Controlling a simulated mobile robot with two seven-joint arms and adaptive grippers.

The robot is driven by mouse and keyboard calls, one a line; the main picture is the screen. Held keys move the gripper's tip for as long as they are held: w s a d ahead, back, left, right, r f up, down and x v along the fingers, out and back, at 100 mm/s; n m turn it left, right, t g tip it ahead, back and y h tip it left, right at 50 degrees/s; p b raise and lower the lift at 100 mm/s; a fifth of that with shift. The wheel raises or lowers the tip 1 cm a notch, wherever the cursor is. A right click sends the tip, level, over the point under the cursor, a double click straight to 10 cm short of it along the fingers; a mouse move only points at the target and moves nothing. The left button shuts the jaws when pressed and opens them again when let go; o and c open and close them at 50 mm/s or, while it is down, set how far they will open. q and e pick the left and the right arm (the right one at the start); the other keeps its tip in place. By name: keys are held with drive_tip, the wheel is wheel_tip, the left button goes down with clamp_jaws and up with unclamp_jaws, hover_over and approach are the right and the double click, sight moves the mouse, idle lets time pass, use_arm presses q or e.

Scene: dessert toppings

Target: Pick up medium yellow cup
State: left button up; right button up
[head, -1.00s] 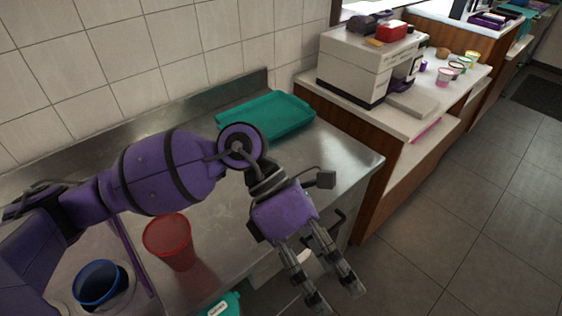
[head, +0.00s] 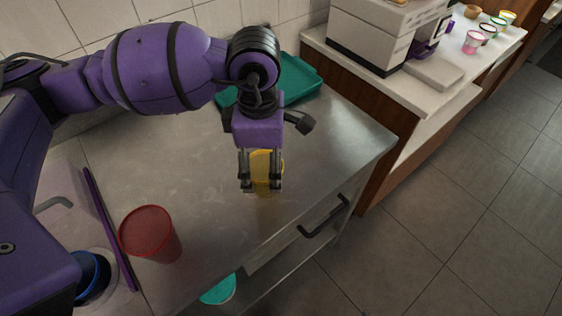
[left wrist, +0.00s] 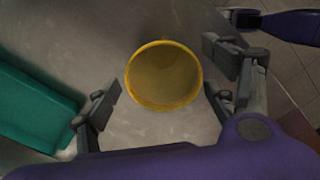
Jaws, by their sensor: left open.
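The yellow cup (head: 266,168) stands on the steel counter (head: 190,180), partly hidden behind the fingers of my left gripper (head: 261,186) in the head view. My left gripper is open and points down at the cup. In the left wrist view the cup (left wrist: 164,76) shows its round open mouth, upright and empty. It lies between and slightly beyond the two spread fingers, with a gap on each side. My right gripper does not show.
A red cup (head: 148,232) stands at the counter's front left, with a blue cup (head: 92,272) beside it. A teal tray (head: 302,78) lies at the back. A teal object (head: 218,290) is below the counter edge. A machine (head: 380,35) stands on the right-hand counter.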

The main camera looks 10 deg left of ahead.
use_arm(q)
drive_tip(key=shift+f, duration=0.5)
drive_tip(key=shift+s, duration=0.1)
drive_tip(key=shift+c, duration=0.3)
drive_tip(key=c, duration=0.9)
drive_tip(key=shift+c, duration=0.2)
